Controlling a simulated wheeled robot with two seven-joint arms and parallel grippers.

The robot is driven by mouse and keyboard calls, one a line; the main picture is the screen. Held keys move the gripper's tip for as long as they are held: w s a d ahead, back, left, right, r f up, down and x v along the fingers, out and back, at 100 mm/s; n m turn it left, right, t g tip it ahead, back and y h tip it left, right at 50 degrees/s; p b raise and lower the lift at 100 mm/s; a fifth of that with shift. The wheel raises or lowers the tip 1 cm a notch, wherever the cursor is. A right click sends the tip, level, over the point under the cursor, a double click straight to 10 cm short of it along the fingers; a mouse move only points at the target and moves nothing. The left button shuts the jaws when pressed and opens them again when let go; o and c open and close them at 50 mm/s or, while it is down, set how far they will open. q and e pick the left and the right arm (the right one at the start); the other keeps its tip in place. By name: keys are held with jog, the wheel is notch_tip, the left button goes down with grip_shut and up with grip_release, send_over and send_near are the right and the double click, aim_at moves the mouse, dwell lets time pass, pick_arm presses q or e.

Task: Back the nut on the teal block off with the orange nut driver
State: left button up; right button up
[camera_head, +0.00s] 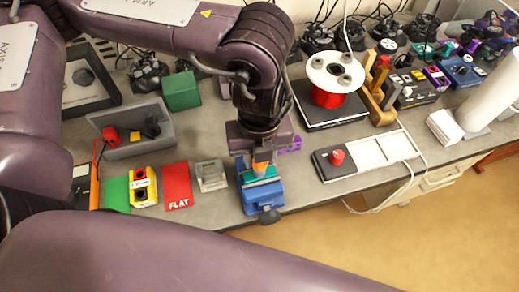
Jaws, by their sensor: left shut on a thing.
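My left gripper (261,154) points down over the front edge of the bench, shut on the orange nut driver (261,166). Only a short orange part of the driver shows below the fingers. The teal block (262,182) sits directly below it, held in a blue vise (262,200). The driver's lower end is at or just above the block; I cannot tell whether it touches. The nut is hidden under the driver and gripper. My right gripper is out of view.
A red FLAT mat (177,186) and a small grey block (211,176) lie left of the vise. A grey bin (120,150) stands further left. A panel with a red knob (337,158) lies to the right. A red wire spool (328,97) stands behind.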

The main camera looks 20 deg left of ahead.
pick_arm(q)
jog(key=n+p, duration=0.1)
jog(key=n, duration=0.2)
jog(key=shift+r, duration=0.15)
jog(key=shift+n, duration=0.9)
jog(key=o, duration=1)
jog(key=m, duration=0.5)
jog(key=shift+m, duration=0.4)
jog(key=m, duration=0.6)
jog(key=shift+m+b, duration=0.4)
